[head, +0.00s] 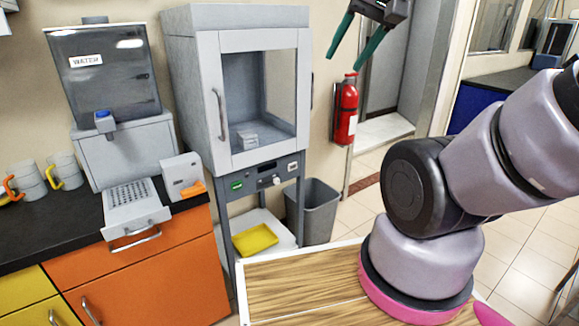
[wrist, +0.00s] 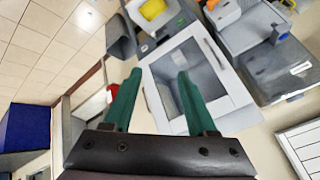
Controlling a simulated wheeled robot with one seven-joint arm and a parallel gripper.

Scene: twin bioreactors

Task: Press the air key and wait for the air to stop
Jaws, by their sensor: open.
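A grey cabinet (head: 235,25) with a glass door stands on a dark frame, and a small grey device (head: 247,139) shows inside. Its door looks closed. Under the door is a control panel (head: 268,177) with a green key (head: 237,185), a dark knob and a small white key (head: 291,168). I cannot read which is the air key. My gripper (head: 344,62) is open and empty, high up and to the right of the cabinet, apart from the panel. In the wrist view, the cabinet (wrist: 220,82) shows tilted beyond the open green fingers (wrist: 159,74).
A water dispenser (head: 105,75), a drip tray unit (head: 134,207) and mugs (head: 65,170) stand on the left counter. A grey bin (head: 313,208) and a red fire extinguisher (head: 345,112) are right of the cabinet.

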